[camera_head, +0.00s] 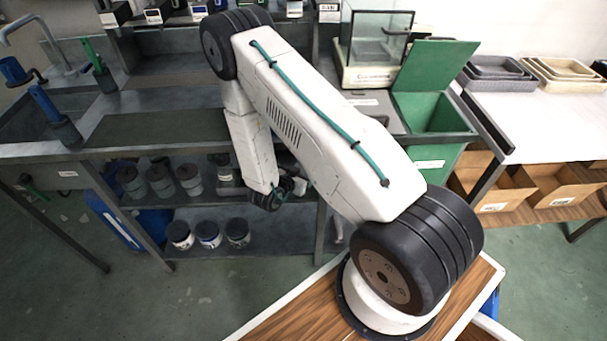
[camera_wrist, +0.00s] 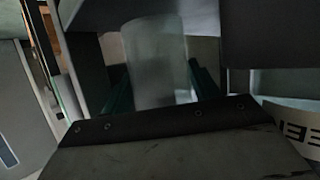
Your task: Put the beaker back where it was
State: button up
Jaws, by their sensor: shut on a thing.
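The beaker (camera_wrist: 158,55) is a frosted, translucent cylinder in the wrist view. It looks roughly upright. It stands between the dark green fingers of my gripper (camera_wrist: 162,88), which is shut on it. The beaker's lower part is hidden behind the dark edge of my gripper's body. I cannot tell whether its base touches anything. In the head view my arm reaches down to the front of the grey bench, and its dark wrist is near the shelves under the worktop. The fingers and the beaker are hidden there.
Several grey lidded jars (camera_head: 160,181) stand on the shelf under the bench (camera_head: 150,150), left of my wrist. More dark-lidded jars (camera_head: 208,235) stand on the lower shelf. A green bin (camera_head: 436,112) with a raised lid and a glass-sided balance (camera_head: 376,40) are to the right.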

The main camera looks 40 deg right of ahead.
jog(key=shift+f, duration=0.1)
jog(key=o, duration=0.8)
jog(key=shift+a+r, duration=0.2)
jog(key=v, duration=1.1)
jog(key=shift+s+a+r, duration=0.15)
jog(key=shift+s+a, duration=0.05)
jog(key=shift+a, duration=0.05)
